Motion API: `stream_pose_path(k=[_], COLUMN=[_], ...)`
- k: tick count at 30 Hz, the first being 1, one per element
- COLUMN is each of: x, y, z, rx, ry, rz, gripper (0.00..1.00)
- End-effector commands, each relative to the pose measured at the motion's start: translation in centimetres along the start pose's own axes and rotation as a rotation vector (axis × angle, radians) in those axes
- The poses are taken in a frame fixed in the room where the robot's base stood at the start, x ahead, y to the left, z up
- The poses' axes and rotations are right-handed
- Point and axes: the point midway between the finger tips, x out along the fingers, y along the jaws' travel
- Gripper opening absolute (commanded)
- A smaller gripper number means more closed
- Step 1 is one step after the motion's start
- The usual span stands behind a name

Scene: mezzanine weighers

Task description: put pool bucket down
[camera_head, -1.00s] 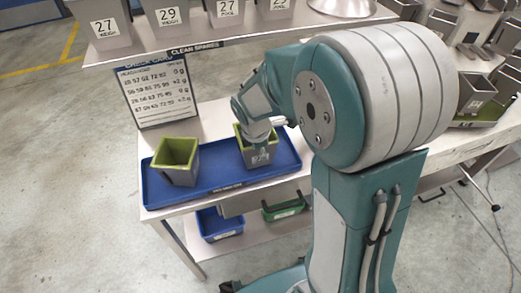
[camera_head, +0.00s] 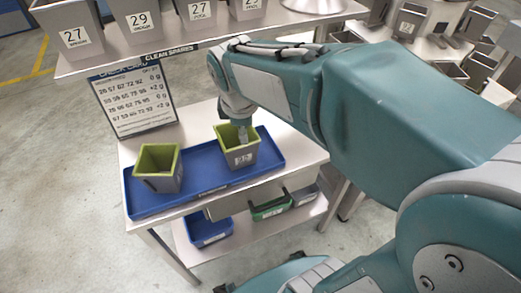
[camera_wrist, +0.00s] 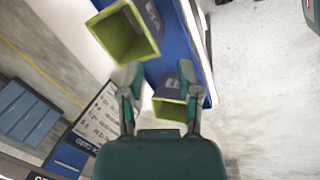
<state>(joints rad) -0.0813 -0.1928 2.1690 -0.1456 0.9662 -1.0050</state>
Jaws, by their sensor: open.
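Two grey buckets with yellow-green insides stand upright on a blue tray (camera_head: 200,178). The right bucket (camera_head: 238,158) has a white label on its front, too small to read fully. The left bucket (camera_head: 158,170) stands apart from it. My gripper (camera_head: 242,136) shows at the right bucket's rim, partly hidden by my wrist; I cannot tell whether it touches. In the wrist view my gripper (camera_wrist: 158,78) has its fingers spread with nothing clasped. One bucket (camera_wrist: 125,35) lies ahead of the fingers, the other (camera_wrist: 170,100) shows partly behind the right finger.
A shelf marked "CLEAN SPARES" (camera_head: 165,52) holds several numbered buckets above the tray's back. A check card (camera_head: 132,100) stands behind the tray. A blue bin (camera_head: 208,232) and green bin (camera_head: 270,208) sit on the lower shelf. Bare tray lies between the buckets.

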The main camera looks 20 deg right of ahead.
Motion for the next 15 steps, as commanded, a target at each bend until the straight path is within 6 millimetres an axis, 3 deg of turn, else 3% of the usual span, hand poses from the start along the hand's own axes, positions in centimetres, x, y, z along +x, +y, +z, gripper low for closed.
stream_pose_path(k=[6, 12, 15], x=[-3.5, -4.8, -4.9], y=[-4.7, -8.4, -9.5], z=[3.0, 4.8, 5.3], rx=[0.542, 0.978, 1.108], ry=[0.126, 0.249, 0.289], rz=[0.071, 0.084, 0.078], gripper=[0.44, 0.44, 0.44])
